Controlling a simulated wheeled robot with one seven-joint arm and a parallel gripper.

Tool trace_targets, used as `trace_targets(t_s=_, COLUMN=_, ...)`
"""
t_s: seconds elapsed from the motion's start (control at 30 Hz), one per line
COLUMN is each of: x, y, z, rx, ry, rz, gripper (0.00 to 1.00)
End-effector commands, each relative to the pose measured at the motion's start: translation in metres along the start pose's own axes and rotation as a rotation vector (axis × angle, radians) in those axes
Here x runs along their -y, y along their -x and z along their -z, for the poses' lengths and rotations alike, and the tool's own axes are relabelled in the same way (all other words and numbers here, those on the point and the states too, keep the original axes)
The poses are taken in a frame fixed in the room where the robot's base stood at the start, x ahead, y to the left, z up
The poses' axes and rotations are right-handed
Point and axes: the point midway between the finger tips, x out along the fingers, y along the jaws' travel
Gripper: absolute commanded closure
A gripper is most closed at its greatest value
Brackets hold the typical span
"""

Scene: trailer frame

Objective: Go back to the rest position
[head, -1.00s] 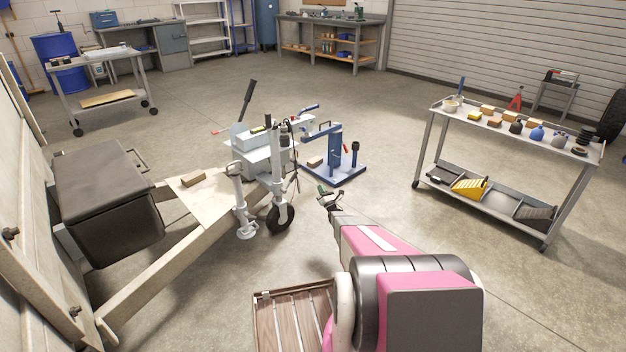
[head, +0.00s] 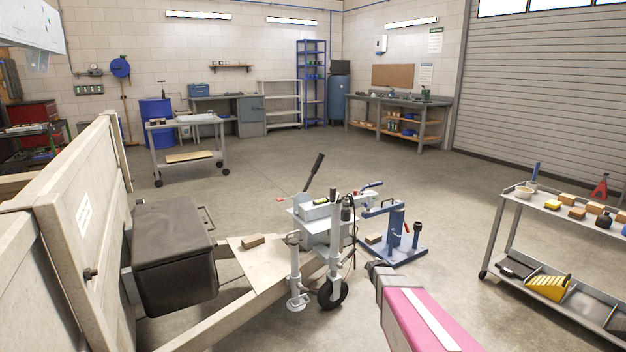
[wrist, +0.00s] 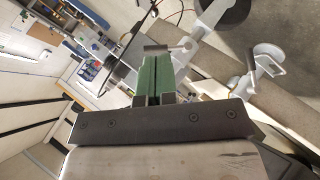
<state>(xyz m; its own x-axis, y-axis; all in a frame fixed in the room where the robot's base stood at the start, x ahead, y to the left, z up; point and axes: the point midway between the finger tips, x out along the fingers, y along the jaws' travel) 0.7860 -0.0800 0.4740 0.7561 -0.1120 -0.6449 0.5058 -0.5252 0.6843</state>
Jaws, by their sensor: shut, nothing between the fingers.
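My gripper (wrist: 158,76) shows in the wrist view as two green fingers pressed together, with nothing between them. In the head view the pink and grey arm reaches up from the bottom edge, and the gripper itself is hidden or too small to make out there. The arm's far end is in front of the trailer frame (head: 213,322), to the right of its jockey wheel (head: 333,293) in the picture.
A dark box (head: 172,255) sits on the trailer frame. A blue stand (head: 398,243) is behind the arm's end. A grey cart (head: 575,217) with blocks and bottles stands at the right. The floor (head: 290,165) behind the trailer is open.

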Motion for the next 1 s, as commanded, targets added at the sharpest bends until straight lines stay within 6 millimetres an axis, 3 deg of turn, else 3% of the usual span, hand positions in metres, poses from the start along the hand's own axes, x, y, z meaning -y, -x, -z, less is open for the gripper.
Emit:
trace_targets(t_s=0.03, x=0.013, y=0.038, z=-0.002, rx=0.042, ry=-0.092, rz=0.064, gripper=1.0)
trace_targets(t_s=0.3, x=0.082, y=0.187, z=-0.017, rx=0.371, ry=-0.581, rz=0.371, gripper=1.0)
trace_targets(t_s=0.4, x=0.102, y=0.237, z=-0.021, rx=0.501, ry=-0.717, rz=0.444, gripper=1.0)
trace_targets(t_s=0.5, x=0.117, y=0.274, z=-0.025, rx=0.61, ry=-0.813, rz=0.49, gripper=1.0)
trace_targets(t_s=0.6, x=0.126, y=0.297, z=-0.026, rx=0.683, ry=-0.87, rz=0.516, gripper=1.0)
trace_targets(t_s=0.7, x=0.13, y=0.307, z=-0.027, rx=0.718, ry=-0.896, rz=0.526, gripper=1.0)
trace_targets(t_s=1.0, x=0.13, y=0.307, z=-0.027, rx=0.727, ry=-0.902, rz=0.528, gripper=1.0)
